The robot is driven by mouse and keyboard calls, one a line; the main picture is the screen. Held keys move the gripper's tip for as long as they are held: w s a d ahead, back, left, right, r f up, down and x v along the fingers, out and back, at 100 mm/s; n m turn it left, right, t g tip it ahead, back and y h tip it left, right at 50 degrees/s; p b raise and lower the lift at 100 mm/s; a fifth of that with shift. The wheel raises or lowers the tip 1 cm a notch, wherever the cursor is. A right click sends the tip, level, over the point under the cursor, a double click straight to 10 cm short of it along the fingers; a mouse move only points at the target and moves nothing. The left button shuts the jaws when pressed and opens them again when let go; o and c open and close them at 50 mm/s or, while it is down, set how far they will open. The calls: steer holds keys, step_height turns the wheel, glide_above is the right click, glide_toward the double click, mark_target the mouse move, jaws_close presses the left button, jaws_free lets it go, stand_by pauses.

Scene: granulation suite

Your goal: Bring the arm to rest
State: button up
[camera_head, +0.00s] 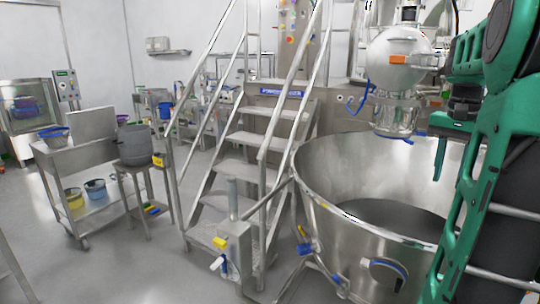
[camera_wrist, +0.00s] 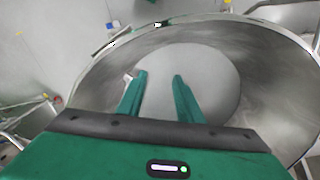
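My green arm runs down the right side of the head view, beside and in front of a large round steel bowl (camera_head: 320,192). My gripper (camera_wrist: 162,78) shows in the wrist view with its two green fingers apart and nothing between them. It points down over the bowl, whose inner wall (camera_wrist: 255,60) and grey floor (camera_wrist: 205,65) lie below the fingers. In the head view a green finger (camera_head: 440,158) hangs at the bowl's far right rim; the rest of the gripper is largely hidden there.
A steel vessel (camera_head: 398,60) hangs above the bowl, close to my arm. Steel steps with handrails (camera_head: 250,140) stand left of the bowl. A trolley (camera_head: 85,155) with buckets and a stool with a grey pot (camera_head: 133,145) stand further left. Open floor lies at front left.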

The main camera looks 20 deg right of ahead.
steer(key=s+a+f+n, duration=0.3)
steer(key=a+f, duration=0.2)
steer(key=a, duration=0.3)
steer(key=s+a+f+n, duration=0.2)
steer(key=a+f, duration=0.3)
steer(key=a, duration=0.4)
steer(key=s+a+f+n, duration=0.3)
steer(key=a+f, duration=0.3)
steer(key=a, duration=0.2)
steer(key=shift+s+a+n+y, duration=0.25)
steer(key=shift+s+n+y, duration=0.05)
steer(key=shift+y, duration=0.1)
